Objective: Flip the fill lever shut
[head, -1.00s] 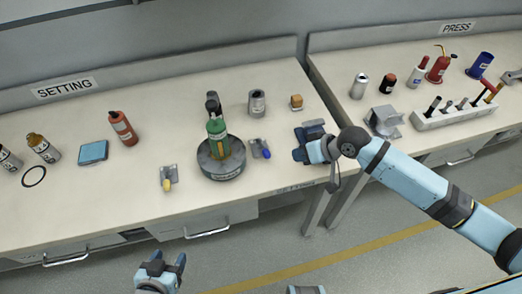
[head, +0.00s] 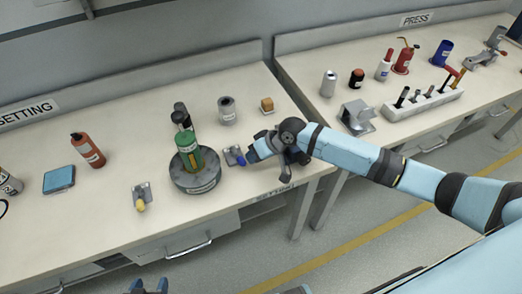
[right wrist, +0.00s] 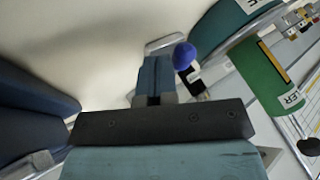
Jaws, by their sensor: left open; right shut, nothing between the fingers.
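A small lever with a blue tip (head: 241,160) sits on a grey metal plate (head: 231,153), right of the green filler (head: 187,150) on its round dark base (head: 197,181). A similar lever with a yellow tip (head: 140,204) is left of the base. I cannot read which is the fill lever. My right gripper (head: 252,154) is shut and empty, low beside the blue-tipped lever. In the right wrist view the blue tip (right wrist: 184,56) is just right of the shut fingers (right wrist: 154,72); contact is unclear. My left gripper (head: 150,287) is open at the bottom edge, mostly cut off.
A grey cylinder (head: 227,110) and an orange-brown block (head: 267,104) stand behind the right gripper. A red bottle (head: 88,150) and a blue pad (head: 59,179) are at the left. A gap separates this bench from the press bench. The bench front is mostly clear.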

